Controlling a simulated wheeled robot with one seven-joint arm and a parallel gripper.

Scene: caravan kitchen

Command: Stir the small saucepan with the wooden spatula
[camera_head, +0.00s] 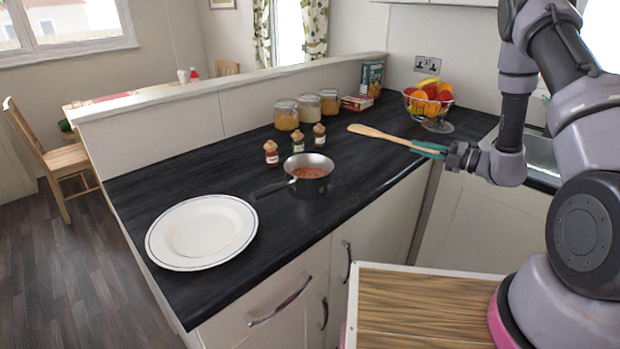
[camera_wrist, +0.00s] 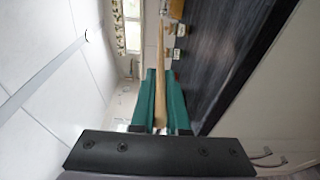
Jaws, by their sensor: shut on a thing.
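A small saucepan (camera_head: 308,174) with orange-red contents stands on the black worktop, its dark handle pointing left. My gripper (camera_head: 430,148) is at the right, over the worktop's edge, shut on the wooden spatula (camera_head: 380,134). The spatula points left, its broad end up and to the right of the saucepan and apart from it. In the wrist view the spatula (camera_wrist: 160,75) runs straight ahead between the green fingers of my gripper (camera_wrist: 160,98).
A white plate (camera_head: 202,232) lies left of the saucepan. Small spice bottles (camera_head: 298,141) stand just behind it, with several jars (camera_head: 286,115) beyond. A glass fruit bowl (camera_head: 430,108) stands behind my gripper. The worktop (camera_head: 350,180) right of the saucepan is clear.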

